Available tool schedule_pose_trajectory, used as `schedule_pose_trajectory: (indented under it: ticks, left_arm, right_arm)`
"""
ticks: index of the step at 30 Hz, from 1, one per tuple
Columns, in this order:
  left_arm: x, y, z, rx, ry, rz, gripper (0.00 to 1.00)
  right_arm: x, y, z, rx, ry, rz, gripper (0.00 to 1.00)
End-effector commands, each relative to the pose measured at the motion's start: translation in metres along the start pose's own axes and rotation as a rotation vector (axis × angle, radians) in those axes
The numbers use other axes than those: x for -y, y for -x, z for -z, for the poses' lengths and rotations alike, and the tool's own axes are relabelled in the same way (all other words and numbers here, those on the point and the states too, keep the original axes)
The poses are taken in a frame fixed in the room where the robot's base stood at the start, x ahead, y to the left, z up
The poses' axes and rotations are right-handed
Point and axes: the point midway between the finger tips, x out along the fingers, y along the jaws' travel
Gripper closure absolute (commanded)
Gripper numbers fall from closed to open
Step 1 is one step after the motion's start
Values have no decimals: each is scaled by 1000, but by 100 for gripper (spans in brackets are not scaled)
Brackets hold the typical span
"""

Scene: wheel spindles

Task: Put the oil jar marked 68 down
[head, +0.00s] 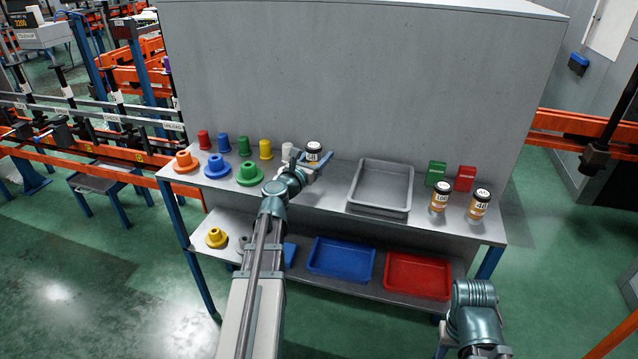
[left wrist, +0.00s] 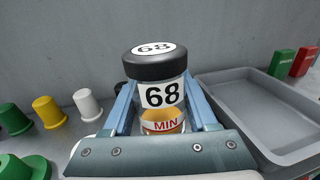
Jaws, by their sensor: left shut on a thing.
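The oil jar marked 68 (head: 313,150) has a black lid and amber oil, and is near the back of the upper shelf, left of the grey tray. In the left wrist view the jar (left wrist: 160,95) is upright, with 68 on its lid and side and a MIN mark lower down. My left gripper (head: 311,163) is shut on it, a blue finger on each side. The jar's base is hidden, so I cannot tell whether it touches the shelf. My right gripper is not in view; only part of that arm shows at the lower right.
The grey tray (head: 380,188) stands right of the jar. Two more oil jars (head: 440,197) (head: 479,205) and green and red boxes (head: 436,173) (head: 466,178) stand farther right. Colored caps and flanged spindles stand left; the white cap (head: 287,151) is close. A wall (head: 350,80) rises behind.

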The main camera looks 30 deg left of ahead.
Motion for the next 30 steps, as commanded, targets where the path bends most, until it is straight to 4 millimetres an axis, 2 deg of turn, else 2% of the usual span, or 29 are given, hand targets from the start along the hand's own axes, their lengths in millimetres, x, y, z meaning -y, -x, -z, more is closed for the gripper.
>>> schedule_pose_trajectory:
  ticks: [1, 4, 13, 22, 30]
  left_arm:
    - [0, 0, 18, 0, 0, 0, 100]
    - [0, 0, 30, 0, 0, 0, 100]
    - [0, 0, 35, 0, 0, 0, 100]
    - [0, 0, 69, 0, 0, 0, 100]
    - [0, 0, 68, 0, 0, 0, 100]
  right_arm:
    - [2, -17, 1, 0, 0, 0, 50]
    - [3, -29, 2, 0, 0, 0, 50]
    - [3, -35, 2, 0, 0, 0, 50]
    - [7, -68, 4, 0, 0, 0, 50]
    - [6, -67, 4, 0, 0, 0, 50]
